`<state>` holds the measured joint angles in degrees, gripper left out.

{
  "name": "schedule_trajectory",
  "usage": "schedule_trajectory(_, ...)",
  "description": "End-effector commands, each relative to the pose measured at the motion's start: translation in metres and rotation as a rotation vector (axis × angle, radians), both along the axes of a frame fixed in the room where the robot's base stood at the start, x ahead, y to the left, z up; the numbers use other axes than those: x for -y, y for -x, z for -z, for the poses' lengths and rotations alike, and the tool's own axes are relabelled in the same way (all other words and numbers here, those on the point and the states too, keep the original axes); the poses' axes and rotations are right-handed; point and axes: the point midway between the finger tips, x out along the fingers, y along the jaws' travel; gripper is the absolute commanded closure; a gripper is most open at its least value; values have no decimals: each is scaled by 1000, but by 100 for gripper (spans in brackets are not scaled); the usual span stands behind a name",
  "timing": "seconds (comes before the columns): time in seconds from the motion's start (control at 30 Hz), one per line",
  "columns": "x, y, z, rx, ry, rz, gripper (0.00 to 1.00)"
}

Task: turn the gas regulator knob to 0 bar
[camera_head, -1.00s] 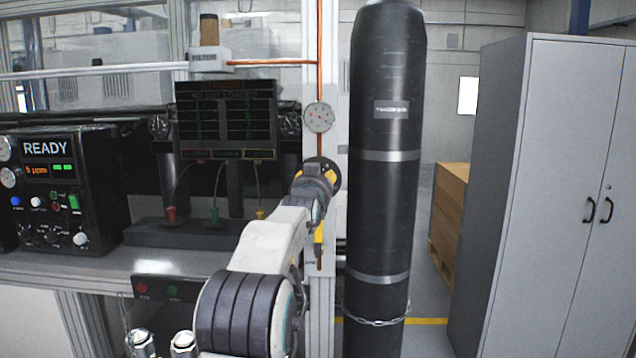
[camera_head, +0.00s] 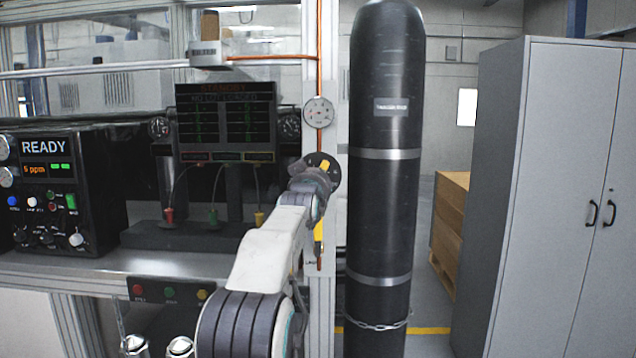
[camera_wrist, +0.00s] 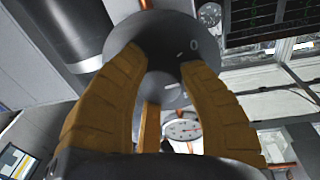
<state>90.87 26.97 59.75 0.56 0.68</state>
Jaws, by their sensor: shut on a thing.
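The regulator knob shows in the head view as a dark round disc (camera_head: 334,172) on the upright post, below a small white gauge (camera_head: 319,112). My gripper (camera_head: 322,168) is at the knob and partly covers it. In the wrist view the dark knob (camera_wrist: 168,58) fills the upper middle, with a pale 0-like mark and a short line on its face. The yellow-brown fingers of my gripper (camera_wrist: 163,68) reach onto it from both sides and are shut on it. A white gauge (camera_wrist: 182,129) shows between the fingers. Its reading is too small to tell.
A tall black gas cylinder (camera_head: 385,220) with a chain stands right of the post. A grey cabinet (camera_head: 545,200) is farther right. A bench with a READY unit (camera_head: 50,190) and a dark display (camera_head: 226,120) is at left.

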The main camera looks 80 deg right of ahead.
Motion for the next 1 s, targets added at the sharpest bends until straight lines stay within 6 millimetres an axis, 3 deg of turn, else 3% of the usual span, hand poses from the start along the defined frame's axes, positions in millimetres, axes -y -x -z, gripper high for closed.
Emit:
schedule_trajectory(0.73,-2,-3,-8,-85,23,1,95)
schedule_trajectory(0.77,-2,-3,-8,-85,23,1,59)
schedule_trajectory(1.0,-1,-2,-5,-85,16,2,37)
